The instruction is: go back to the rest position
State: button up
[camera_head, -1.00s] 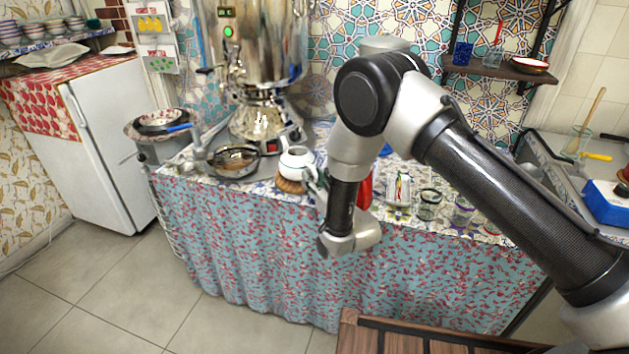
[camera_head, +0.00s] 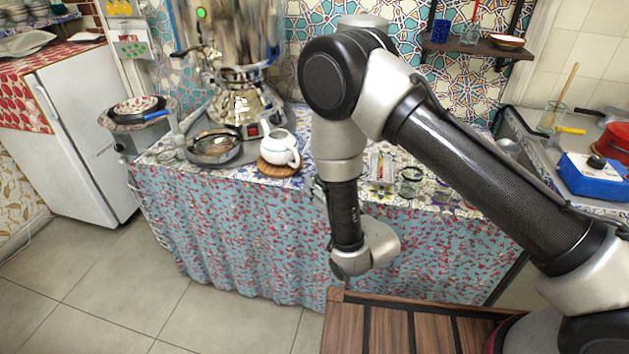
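The white teapot (camera_head: 277,149) stands upright on a round brown mat (camera_head: 272,170) near the front edge of the cloth-covered counter. The shiny samovar (camera_head: 245,98) stands behind it and to its left. My arm hangs in front of the counter to the right of the teapot, with its wrist low over the front. The teapot stands clear of the visible arm links.
A metal pan (camera_head: 214,149) sits left of the teapot. Glasses, including one clear glass (camera_head: 410,178), stand right of my arm. A blue box (camera_head: 592,177) is on the right counter. The floor (camera_head: 85,270) at the left is clear.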

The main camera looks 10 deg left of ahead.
jog(key=shift+f, duration=0.1)
jog(key=s+d+f+g+h, duration=0.3)
jog(key=f+g, duration=0.1)
jog(key=f, duration=0.4)
jog(key=s+d+f+g+h, duration=0.3)
jog(key=f+g+h, duration=0.1)
jog(key=f, duration=0.3)
jog(key=s+d+r+m+h, duration=0.1)
jog(key=s+d+r, duration=0.4)
jog(key=d+r, duration=0.8)
jog(key=s+d+r+m+g+h, duration=0.1)
jog(key=s+d+r+m, duration=0.3)
jog(key=d+r, duration=1)
jog(key=s+d+r+m+h, duration=0.2)
jog(key=s+d+r, duration=0.6)
jog(key=d+r, duration=0.5)
notch_tip(320, 180, up, 5)
jog(key=shift+d+f+m+h, duration=0.1)
jog(key=shift+d+m+h, duration=0.1)
jog(key=shift+m+h, duration=0.25)
